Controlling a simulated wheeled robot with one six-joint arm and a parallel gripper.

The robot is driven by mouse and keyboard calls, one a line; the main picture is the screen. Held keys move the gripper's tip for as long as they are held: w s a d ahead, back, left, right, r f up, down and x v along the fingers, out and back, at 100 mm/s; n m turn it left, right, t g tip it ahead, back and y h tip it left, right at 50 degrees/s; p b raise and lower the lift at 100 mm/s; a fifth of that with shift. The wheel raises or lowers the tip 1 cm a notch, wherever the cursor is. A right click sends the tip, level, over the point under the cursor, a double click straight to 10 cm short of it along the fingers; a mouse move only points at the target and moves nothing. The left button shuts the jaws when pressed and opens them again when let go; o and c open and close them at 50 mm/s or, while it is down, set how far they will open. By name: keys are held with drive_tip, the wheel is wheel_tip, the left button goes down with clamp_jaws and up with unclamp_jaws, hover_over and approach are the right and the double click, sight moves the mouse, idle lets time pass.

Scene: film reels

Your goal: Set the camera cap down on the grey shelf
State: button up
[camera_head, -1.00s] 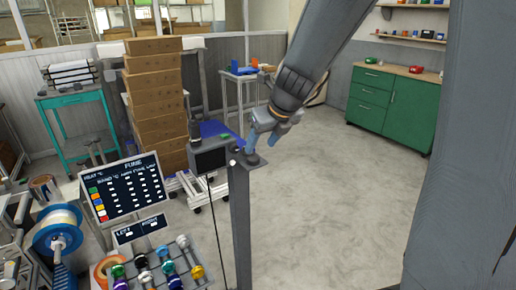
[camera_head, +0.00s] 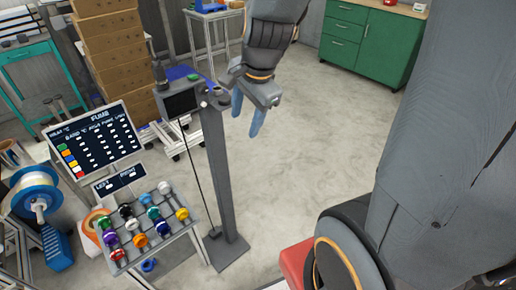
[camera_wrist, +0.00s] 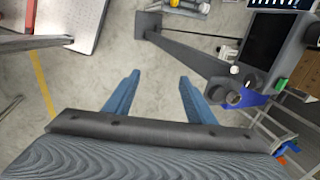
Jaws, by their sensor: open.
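A small dark round piece that looks like the camera cap (camera_head: 218,91) sits on the grey shelf (camera_head: 211,105) at the top of a grey post, beside a black screen. In the wrist view, dark round shapes (camera_wrist: 232,97) lie on that shelf; I cannot tell exactly which is the cap. My gripper (camera_head: 246,120) hangs just right of the shelf, apart from it. Its blue fingers are spread with nothing between them, as the wrist view (camera_wrist: 160,78) also shows.
The black screen (camera_head: 180,101) and a small green piece (camera_head: 193,77) are beside the shelf. A rack of coloured spools (camera_head: 150,225) stands lower left, below a dark sign board (camera_head: 92,140). Stacked boxes (camera_head: 110,45) stand behind. The floor right of the post is clear.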

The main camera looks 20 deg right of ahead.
drive_tip(key=s+f+n+g, duration=0.1)
drive_tip(key=s+f+n, duration=0.4)
drive_tip(key=n, duration=0.9)
drive_tip(key=s, duration=0.2)
drive_tip(key=shift+s+d+g+h, duration=0.15)
drive_tip(key=shift+s+g+h, duration=0.25)
drive_tip(key=shift+f+b, duration=0.8)
drive_tip(key=shift+f, duration=0.05)
